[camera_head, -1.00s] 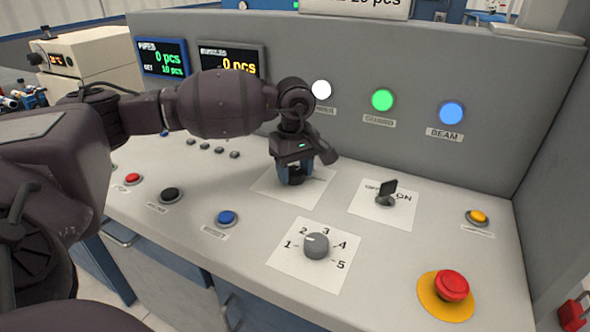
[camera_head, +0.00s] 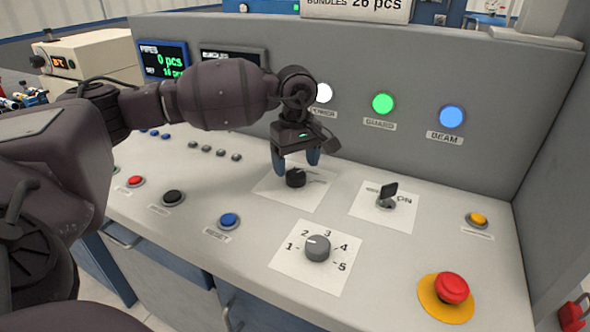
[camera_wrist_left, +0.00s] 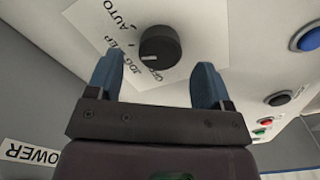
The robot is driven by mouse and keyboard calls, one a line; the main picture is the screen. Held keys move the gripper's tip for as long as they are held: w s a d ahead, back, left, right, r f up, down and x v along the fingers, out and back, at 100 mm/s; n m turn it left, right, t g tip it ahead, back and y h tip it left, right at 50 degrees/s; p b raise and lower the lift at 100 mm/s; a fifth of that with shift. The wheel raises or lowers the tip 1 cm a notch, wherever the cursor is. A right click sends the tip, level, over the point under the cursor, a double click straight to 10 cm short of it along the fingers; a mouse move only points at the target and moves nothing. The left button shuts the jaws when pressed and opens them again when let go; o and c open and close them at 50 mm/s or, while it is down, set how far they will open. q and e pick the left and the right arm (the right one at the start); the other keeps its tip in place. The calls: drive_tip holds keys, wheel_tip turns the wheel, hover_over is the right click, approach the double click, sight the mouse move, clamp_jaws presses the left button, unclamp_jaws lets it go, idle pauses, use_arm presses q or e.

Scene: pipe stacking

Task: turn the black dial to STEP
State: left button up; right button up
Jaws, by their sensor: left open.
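The black dial (camera_head: 296,178) sits on a white label plate on the sloped panel. My right gripper is not in view.
A grey numbered knob (camera_head: 317,248) is in front, a black key switch (camera_head: 387,195) to the right. A red emergency button (camera_head: 452,287) is at the front right. Blue (camera_head: 229,220), black (camera_head: 173,198) and red (camera_head: 135,181) buttons line the left. The lamp wall (camera_head: 340,60) rises behind.

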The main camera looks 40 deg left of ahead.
sight(296, 173)
use_arm(q)
wheel_tip(296, 173, up, 8)
drive_tip(key=shift+p, duration=0.4)
idle(0.4)
